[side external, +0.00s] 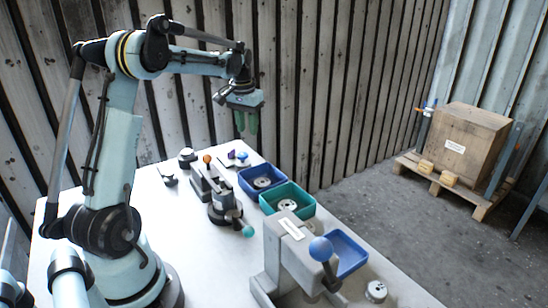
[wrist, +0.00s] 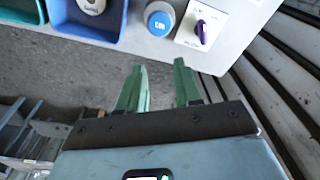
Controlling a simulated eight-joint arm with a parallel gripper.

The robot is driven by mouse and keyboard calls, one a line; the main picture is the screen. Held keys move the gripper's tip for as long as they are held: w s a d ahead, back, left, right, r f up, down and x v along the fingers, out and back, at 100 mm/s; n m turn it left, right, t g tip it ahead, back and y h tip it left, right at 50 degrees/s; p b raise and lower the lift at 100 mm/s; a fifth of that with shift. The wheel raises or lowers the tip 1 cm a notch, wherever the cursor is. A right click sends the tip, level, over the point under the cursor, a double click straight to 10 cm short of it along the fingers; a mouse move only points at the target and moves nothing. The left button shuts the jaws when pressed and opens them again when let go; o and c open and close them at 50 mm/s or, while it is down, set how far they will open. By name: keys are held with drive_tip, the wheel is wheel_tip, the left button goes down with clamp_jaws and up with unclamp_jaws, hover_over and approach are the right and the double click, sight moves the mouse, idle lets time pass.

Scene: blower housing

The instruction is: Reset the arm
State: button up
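My gripper (side external: 246,122) hangs in the air with its green fingers pointing down, high above the far side of the white table (side external: 150,205). In the wrist view its two fingers (wrist: 158,72) are spread apart with nothing between them. Past the fingertips, a round blue button (wrist: 159,18) and a white plate with a purple knob (wrist: 203,30) sit near the table's edge. My gripper touches nothing.
A dark blue tray (side external: 246,187), a teal tray (side external: 305,211) and another blue tray (side external: 352,262) line the table's far edge. A grey lever fixture (side external: 222,208) and a press with a blue ball handle (side external: 290,243) stand nearer. A wooden crate (side external: 470,140) rests on a floor pallet.

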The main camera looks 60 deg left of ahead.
drive_tip(key=d+r+m+t, duration=0.15)
drive_tip(key=d+r, duration=0.25)
drive_tip(key=d, duration=0.6)
drive_tip(key=s+d+f+m+t, duration=0.1)
drive_tip(key=s+d, duration=0.4)
drive_tip(key=d, duration=0.5)
drive_tip(key=s+d+f+m+t, duration=0.1)
drive_tip(key=s+d+m+t, duration=0.2)
drive_tip(key=s+d, duration=0.3)
drive_tip(key=d, duration=0.4)
drive_tip(key=shift+f+t+h, duration=0.25)
drive_tip(key=shift+t+h, duration=0.1)
drive_tip(key=shift+h, duration=0.05)
drive_tip(key=shift+o, duration=0.5)
